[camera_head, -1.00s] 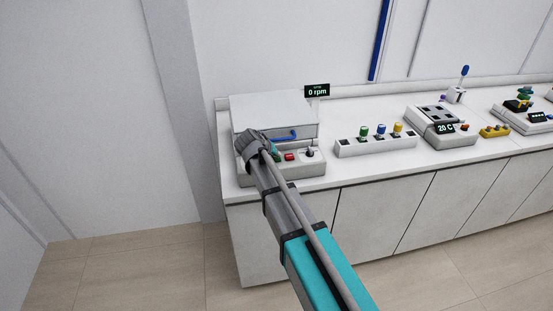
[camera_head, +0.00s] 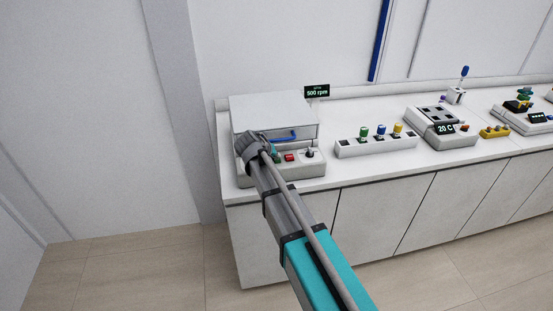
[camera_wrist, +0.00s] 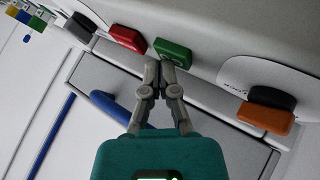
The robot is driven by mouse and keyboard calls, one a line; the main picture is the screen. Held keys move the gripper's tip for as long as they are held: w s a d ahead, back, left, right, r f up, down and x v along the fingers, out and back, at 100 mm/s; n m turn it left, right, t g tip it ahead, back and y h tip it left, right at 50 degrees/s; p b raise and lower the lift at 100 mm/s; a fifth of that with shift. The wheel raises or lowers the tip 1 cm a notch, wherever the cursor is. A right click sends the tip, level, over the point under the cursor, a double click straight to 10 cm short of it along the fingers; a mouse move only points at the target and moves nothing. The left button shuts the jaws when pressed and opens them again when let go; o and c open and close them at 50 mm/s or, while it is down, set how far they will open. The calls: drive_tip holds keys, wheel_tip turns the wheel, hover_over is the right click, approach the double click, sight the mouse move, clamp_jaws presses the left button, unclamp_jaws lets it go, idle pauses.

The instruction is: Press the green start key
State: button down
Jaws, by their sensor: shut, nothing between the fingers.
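The green start key (camera_wrist: 173,53) shows in the wrist view on the front panel of the white device (camera_head: 272,108). My gripper (camera_wrist: 161,70) is shut and empty, with its fingertips right at the near edge of the green key. I cannot tell whether they touch it. In the head view, my arm covers the left part of the panel and I cannot make out the key clearly. The display (camera_head: 317,92) behind the device reads 500 rpm.
A red key (camera_head: 289,157) and a dark knob (camera_head: 310,152) sit to the right on the panel. A blue handle (camera_head: 284,136) is on the device front. A rack with coloured caps (camera_head: 375,146) and a heater showing 20 C (camera_head: 441,124) stand further right.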

sight(276, 141)
drive_tip(key=shift+r+p, duration=0.75)
drive_tip(key=shift+r, duration=0.05)
drive_tip(key=shift+r+p, duration=2.5)
drive_tip(key=s+d+f+m+g+y, duration=0.1)
drive_tip(key=s+d+g, duration=0.3)
drive_tip(key=s+d, duration=0.7)
drive_tip(key=s+d+f+m+g+y, duration=0.1)
drive_tip(key=s+d+f+g+y, duration=0.2)
drive_tip(key=s+d, duration=0.9)
drive_tip(key=shift+s+d+f+m+g+y, duration=0.15)
drive_tip(key=shift+s+f+m+g+y, duration=0.2)
drive_tip(key=shift+s+f, duration=0.7)
